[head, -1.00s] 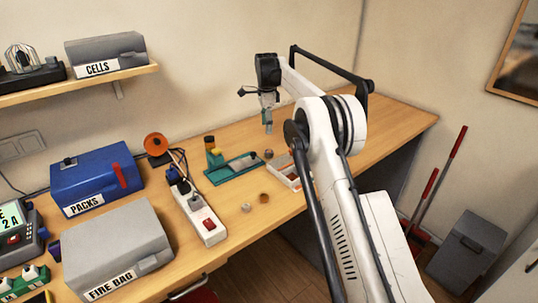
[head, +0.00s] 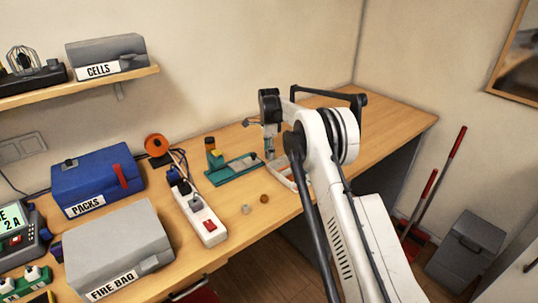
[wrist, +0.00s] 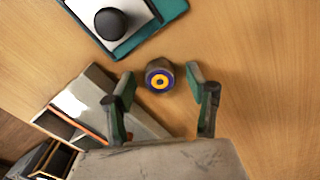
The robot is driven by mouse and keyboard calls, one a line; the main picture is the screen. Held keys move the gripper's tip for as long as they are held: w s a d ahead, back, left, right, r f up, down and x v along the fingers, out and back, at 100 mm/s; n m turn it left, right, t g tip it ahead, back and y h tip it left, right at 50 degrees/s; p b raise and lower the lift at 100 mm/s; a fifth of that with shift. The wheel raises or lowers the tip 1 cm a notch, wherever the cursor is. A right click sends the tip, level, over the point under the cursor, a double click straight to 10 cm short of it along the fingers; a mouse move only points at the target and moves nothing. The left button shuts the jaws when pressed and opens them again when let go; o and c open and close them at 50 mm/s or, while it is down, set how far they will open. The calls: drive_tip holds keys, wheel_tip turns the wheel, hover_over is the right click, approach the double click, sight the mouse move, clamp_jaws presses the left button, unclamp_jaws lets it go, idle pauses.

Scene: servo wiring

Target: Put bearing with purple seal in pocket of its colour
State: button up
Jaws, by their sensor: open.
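The bearing with the purple seal (wrist: 160,76) stands on the wood in the wrist view. It has a purple ring, a yellow ring inside it and a dark centre. My gripper (wrist: 158,82) is open above the table, its fingertips on either side of the bearing with a gap to each. In the head view my gripper (head: 270,152) is lowered by the back of the white tray and hides this bearing. The white pocket tray (head: 283,178) also shows in the wrist view (wrist: 84,96), partly behind a finger. An orange strip shows on it; I cannot make out a purple pocket.
A teal fixture (head: 228,175) with a dark knob (wrist: 110,23) lies close to the bearing. A grey bearing (head: 246,209) and a brownish one (head: 264,199) sit near the front edge. A white power strip (head: 208,228) stands left. The back right tabletop is clear.

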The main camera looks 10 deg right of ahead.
drive_tip(key=shift+f, duration=0.2)
clamp_jaws()
drive_tip(key=shift+r, duration=0.1)
